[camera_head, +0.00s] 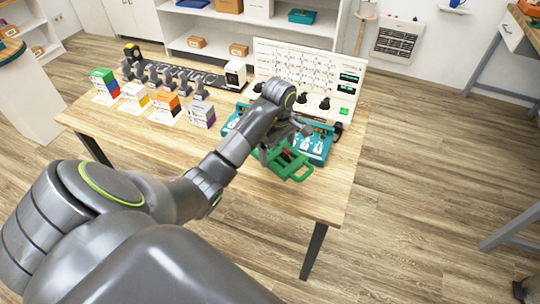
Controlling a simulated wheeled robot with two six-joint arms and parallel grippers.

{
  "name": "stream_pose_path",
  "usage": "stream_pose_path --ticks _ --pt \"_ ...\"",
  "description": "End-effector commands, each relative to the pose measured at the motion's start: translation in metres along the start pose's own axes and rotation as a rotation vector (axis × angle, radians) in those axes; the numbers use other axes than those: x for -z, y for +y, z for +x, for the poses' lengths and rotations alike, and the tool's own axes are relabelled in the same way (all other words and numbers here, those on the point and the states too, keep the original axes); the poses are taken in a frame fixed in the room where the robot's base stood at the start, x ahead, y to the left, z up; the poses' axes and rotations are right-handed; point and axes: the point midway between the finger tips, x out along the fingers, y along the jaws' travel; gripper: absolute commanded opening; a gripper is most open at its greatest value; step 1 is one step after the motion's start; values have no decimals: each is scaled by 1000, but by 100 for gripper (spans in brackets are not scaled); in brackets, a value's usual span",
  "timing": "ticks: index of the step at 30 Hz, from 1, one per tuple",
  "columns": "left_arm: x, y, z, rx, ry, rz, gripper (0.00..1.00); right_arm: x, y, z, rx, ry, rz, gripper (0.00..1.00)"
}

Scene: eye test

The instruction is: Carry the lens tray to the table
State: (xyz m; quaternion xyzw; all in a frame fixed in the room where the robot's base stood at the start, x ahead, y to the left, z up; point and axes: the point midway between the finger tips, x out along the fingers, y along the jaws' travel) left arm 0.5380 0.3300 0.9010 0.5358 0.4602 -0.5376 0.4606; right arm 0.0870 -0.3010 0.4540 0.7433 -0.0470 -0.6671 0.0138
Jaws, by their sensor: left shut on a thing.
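A small green tray (299,175) with a loop handle shows at the front right of the wooden table (225,160). I take it for the lens tray. It holds dark and red bits, too small to make out. My left gripper (283,152) reaches over the tray and is shut on it; my own wrist hides much of the grip. I cannot tell whether the tray touches the table or hangs just above it. My right gripper is not in view.
A teal case (317,150) with small parts lies right behind the tray. A white panel (310,75) with dark knobs stands behind it. Several coloured box stacks (165,103) and a dark rail of devices (180,75) fill the left side. The table's front middle is clear.

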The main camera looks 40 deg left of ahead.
Motion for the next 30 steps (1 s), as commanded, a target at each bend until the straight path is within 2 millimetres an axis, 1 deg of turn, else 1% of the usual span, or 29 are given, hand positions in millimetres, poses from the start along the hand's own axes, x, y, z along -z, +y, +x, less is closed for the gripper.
stream_pose_path --ticks 1,4,8,9,12,13,14,17,21,24,30 --pt "0 1 7 -2 0 5 62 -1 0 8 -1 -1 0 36" --pt "0 1 15 -2 0 6 62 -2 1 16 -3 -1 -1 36" --pt "0 0 32 -1 0 5 62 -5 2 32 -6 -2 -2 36" --pt "0 0 40 0 -1 5 62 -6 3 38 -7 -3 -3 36" --pt "0 0 56 0 -1 5 62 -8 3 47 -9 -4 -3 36" --pt "-1 0 57 1 -1 4 62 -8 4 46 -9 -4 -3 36" --pt "-1 0 57 2 -2 3 62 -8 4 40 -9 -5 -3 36" --pt "-1 0 68 3 -2 4 62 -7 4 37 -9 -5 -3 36" --pt "-1 0 88 2 -1 3 62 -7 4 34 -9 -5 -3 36" --pt "-1 0 98 1 -1 5 62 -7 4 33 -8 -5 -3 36" --pt "0 0 100 -1 1 5 62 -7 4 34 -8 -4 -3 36"
